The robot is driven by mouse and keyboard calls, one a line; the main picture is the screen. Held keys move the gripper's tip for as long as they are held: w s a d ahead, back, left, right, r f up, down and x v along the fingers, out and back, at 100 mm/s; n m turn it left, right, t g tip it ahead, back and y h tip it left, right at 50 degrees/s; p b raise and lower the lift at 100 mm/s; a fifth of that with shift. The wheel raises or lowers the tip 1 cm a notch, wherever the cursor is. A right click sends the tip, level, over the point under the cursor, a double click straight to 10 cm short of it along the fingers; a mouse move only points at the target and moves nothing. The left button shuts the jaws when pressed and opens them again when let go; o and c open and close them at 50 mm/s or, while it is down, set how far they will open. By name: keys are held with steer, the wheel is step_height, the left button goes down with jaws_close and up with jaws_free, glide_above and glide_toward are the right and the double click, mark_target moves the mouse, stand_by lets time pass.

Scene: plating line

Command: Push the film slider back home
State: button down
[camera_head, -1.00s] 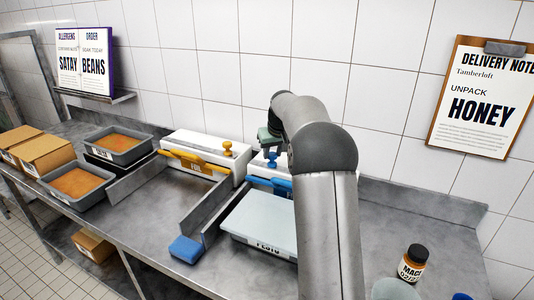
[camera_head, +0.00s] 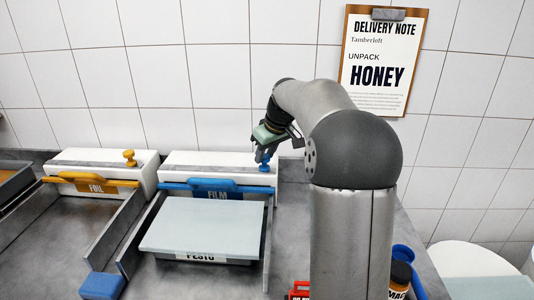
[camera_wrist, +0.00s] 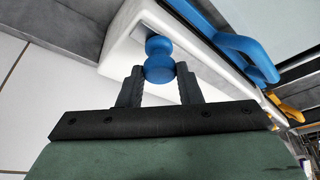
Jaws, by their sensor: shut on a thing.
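The film dispenser (camera_head: 222,168) is a long white box with a blue bar handle marked FILM (camera_head: 217,190) along its front. Its slider is a blue knob (camera_wrist: 159,62) on top, near the right end of the box in the head view. My gripper (camera_head: 262,158) is over that end, and in the wrist view its two dark fingers (camera_wrist: 160,75) are shut on the knob from both sides. The knob's base is partly hidden by the fingers in the head view.
A pale-lidded tray marked PESTO (camera_head: 203,228) stands in front of the film dispenser. A similar white dispenser marked FOIL (camera_head: 100,170), with a yellow knob (camera_head: 129,158), is to the left. A blue sponge (camera_head: 101,286) lies at the front. Jars (camera_head: 400,278) stand right of my arm.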

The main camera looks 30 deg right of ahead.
steer(key=shift+s+d, duration=0.1)
steer(key=shift+d, duration=0.1)
steer(key=c, duration=1)
jaws_free()
steer(key=shift+d, duration=0.1)
steer(key=shift+c, duration=0.2)
steer(key=v, duration=1.7)
steer(key=shift+r, duration=0.3)
steer(key=shift+a, duration=0.2)
